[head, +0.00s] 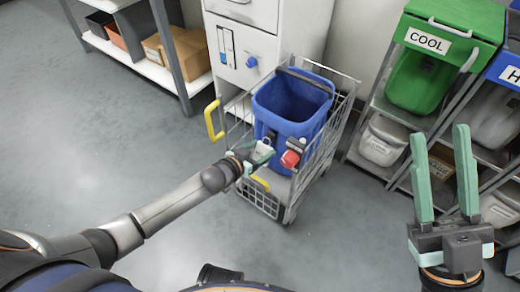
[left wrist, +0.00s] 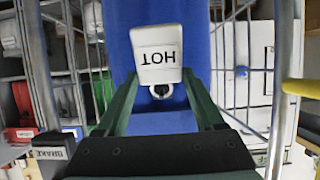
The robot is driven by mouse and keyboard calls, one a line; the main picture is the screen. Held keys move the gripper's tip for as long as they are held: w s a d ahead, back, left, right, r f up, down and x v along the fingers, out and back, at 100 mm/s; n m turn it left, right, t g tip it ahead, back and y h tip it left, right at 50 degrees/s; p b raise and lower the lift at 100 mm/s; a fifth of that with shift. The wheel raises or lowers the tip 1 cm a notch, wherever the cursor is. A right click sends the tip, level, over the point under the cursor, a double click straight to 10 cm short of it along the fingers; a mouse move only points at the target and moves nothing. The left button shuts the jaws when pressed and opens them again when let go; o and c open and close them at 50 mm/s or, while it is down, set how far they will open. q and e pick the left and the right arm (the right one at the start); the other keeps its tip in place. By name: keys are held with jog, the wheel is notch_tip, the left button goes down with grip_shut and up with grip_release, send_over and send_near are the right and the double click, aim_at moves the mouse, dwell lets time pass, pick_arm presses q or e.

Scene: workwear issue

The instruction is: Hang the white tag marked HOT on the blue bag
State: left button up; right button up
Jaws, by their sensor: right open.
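The white tag (left wrist: 157,50) marked HOT shows upside down in the left wrist view, in front of the blue bag's (left wrist: 121,35) wall. A white ring (left wrist: 161,90) is at its near end. My left gripper (head: 262,154) is shut on the tag, with a finger at each side edge. In the head view the tag (head: 264,149) is small against the front of the blue bag (head: 285,128), which stands open in a wire cart. I cannot tell whether tag and bag touch. My right gripper (head: 440,165) is open and empty at the right, far from the bag.
The wire cart (head: 335,138) has a yellow handle (head: 214,120) and a red knob (head: 290,158). A white cabinet (head: 240,68) stands behind it. A green bin (head: 450,50) labelled COOL sits on a rack at right. Shelves with boxes (head: 188,50) are at back left. The floor at left is clear.

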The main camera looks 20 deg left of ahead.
pick_arm(q)
jog(key=o, duration=0.4)
jog(key=shift+o, duration=0.2)
jog(key=p+v, duration=0.5)
jog(key=v, duration=0.7)
jog(key=shift+s+r+p, duration=0.15)
jog(key=shift+s+p, duration=0.1)
jog(key=shift+p, duration=0.1)
pick_arm(e)
jog(key=shift+n, duration=0.5)
jog(key=r, duration=0.5)
jog(key=shift+s+d+r, duration=0.1)
jog(key=shift+d+r, duration=0.15)
jog(key=shift+r, duration=0.15)
pick_arm(q)
jog(key=shift+a, duration=0.1)
